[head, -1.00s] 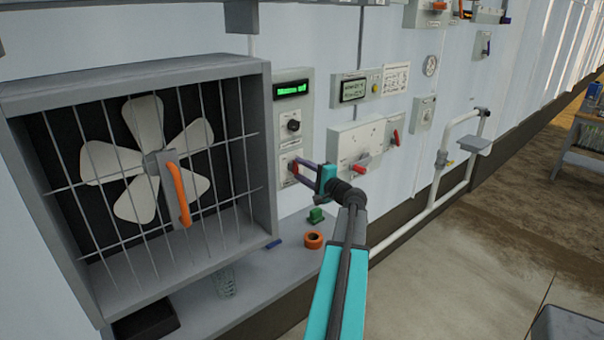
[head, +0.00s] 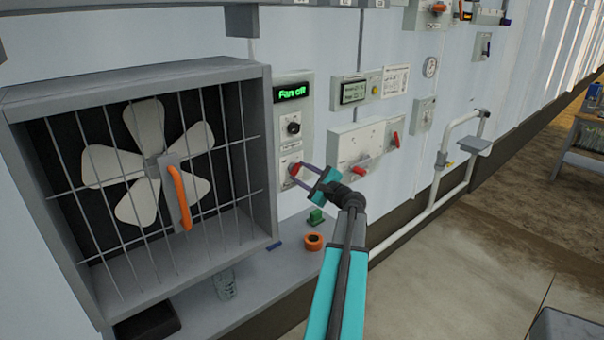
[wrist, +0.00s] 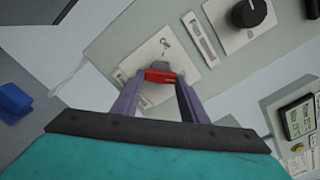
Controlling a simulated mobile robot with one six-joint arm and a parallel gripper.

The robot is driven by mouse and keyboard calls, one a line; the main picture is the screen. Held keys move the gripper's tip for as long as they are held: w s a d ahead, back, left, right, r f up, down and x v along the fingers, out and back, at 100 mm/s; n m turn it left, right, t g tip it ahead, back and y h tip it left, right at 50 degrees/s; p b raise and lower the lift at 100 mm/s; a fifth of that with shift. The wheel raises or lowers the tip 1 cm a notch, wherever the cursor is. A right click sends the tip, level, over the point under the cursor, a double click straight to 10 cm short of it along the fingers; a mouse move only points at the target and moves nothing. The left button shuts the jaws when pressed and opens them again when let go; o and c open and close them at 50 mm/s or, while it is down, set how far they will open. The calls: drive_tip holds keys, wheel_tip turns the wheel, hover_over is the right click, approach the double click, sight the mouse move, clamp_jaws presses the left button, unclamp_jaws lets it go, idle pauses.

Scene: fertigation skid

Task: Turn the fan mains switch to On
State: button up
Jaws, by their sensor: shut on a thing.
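The fan mains switch is a red handle (head: 294,168) on a light plate low on the control panel, right of the fan box. My gripper (head: 299,173) has its two purple fingers at this handle. In the wrist view, the fingertips are shut on the red handle (wrist: 160,76), one on each side. Printed marks show on the plate just beyond it; part of the plate is hidden by the fingers. Above, a display (head: 291,91) reads "Fan off" in green. A black knob (head: 293,127) sits between the display and the switch.
The caged fan (head: 150,160) with an orange handle (head: 179,197) stands at left. A shelf below bears a green block (head: 316,216), an orange ring (head: 313,241) and a small blue piece (head: 273,244). A neighbouring panel (head: 345,143) with red handles is at right.

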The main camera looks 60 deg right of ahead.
idle(0.4)
drive_tip(key=o, duration=1)
drive_tip(key=shift+o, duration=0.2)
drive_tip(key=shift+s, duration=0.1)
drive_tip(key=b+v, duration=0.3)
drive_tip(key=v, duration=1)
drive_tip(key=shift+s, duration=0.3)
drive_tip(key=shift+a, duration=0.15)
